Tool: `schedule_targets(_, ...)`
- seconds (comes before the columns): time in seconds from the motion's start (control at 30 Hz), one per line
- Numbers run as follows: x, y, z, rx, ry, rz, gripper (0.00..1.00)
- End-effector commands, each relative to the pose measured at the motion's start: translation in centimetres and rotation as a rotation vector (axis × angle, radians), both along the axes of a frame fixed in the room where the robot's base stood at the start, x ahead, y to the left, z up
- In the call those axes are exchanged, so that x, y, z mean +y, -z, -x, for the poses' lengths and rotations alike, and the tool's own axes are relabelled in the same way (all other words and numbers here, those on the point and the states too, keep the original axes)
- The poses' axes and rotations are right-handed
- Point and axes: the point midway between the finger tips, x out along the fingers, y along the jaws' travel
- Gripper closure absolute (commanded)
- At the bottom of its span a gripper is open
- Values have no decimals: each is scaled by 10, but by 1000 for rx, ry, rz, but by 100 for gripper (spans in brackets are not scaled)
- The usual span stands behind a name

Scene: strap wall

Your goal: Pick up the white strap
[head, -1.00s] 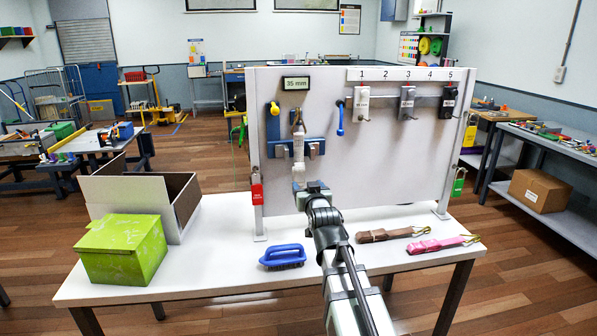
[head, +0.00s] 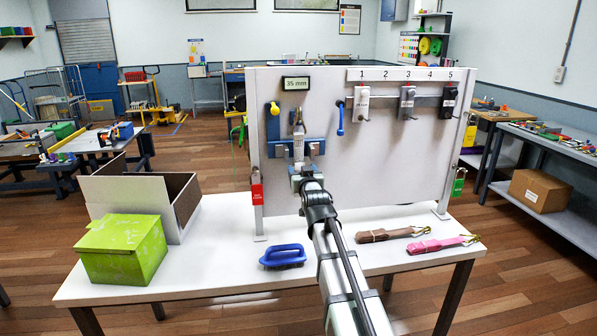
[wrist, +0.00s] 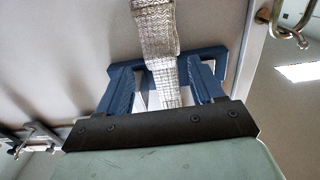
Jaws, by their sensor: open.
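The white strap (head: 298,148) hangs on the left part of the upright board, in front of a blue fixture (head: 282,142). In the wrist view the woven strap (wrist: 156,32) comes down from the top and runs between the blue fingers of my gripper (wrist: 163,78). My gripper (head: 303,178) is at the strap's lower part, in front of the board. It is open, with gaps visible on both sides of the strap. The strap's lower end is hidden by my gripper.
A 35 mm sign (head: 296,84) sits above. A blue hook (head: 340,118) and numbered hanging pieces (head: 362,104) are to the right. A blue brush (head: 283,256), brown strap (head: 388,234), pink strap (head: 437,244) and green box (head: 122,250) lie on the table.

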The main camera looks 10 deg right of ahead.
Motion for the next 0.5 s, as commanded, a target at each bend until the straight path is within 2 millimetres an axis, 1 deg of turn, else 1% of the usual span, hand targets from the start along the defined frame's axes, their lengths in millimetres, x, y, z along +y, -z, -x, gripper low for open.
schedule_targets(0.3, 5, 0, -40, 1, 0, 1, 33)
schedule_targets(0.4, 4, 0, -48, 0, -1, 0, 33)
schedule_targets(0.5, 4, 0, -49, 0, -1, 0, 33)
